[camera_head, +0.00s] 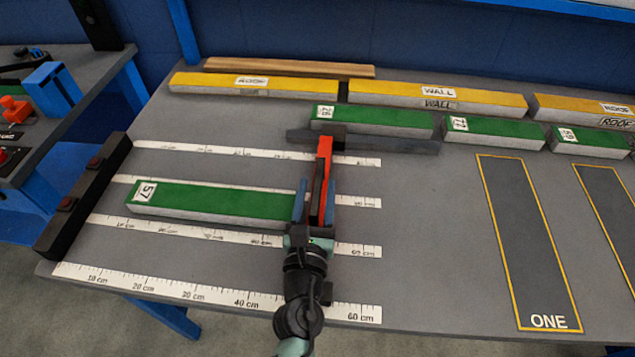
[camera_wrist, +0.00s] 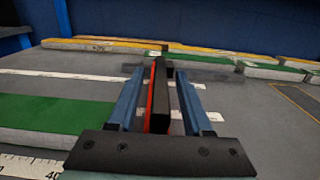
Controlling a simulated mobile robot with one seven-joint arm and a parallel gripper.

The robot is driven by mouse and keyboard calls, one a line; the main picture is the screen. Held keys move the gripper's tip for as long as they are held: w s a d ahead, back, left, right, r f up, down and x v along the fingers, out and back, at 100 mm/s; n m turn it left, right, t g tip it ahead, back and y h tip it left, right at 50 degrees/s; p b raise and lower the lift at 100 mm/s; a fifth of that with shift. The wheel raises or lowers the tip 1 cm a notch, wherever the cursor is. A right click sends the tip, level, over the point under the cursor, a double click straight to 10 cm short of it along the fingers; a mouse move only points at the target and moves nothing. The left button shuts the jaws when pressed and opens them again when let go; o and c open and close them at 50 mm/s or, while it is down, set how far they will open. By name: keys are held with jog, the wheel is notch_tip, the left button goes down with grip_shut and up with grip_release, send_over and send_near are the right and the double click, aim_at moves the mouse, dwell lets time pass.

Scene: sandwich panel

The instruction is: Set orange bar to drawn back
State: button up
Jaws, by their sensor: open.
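The orange bar (camera_head: 323,170) is a narrow upright red-orange and black piece on the grey table, pointing from its far end toward my arm. Its far end meets a dark grey crosspiece (camera_head: 395,145). My gripper (camera_head: 314,205) is open, with one blue finger on each side of the bar's near part. In the wrist view the bar (camera_wrist: 160,95) stands between the two blue fingers, with slim gaps. Whether a finger touches it I cannot tell. A green-topped panel marked 57 (camera_head: 215,202) lies to the left, its right end close to the left finger.
White ruler strips (camera_head: 215,290) run across the table to a black stop block (camera_head: 85,195) at the left. Green blocks (camera_head: 490,130) and yellow blocks (camera_head: 440,95) line the back. Yellow-outlined area ONE (camera_head: 525,240) at right is empty.

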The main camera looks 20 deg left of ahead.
jog(key=shift+x, duration=0.8)
jog(key=shift+c, duration=0.2)
grip_shut()
dwell(0.8)
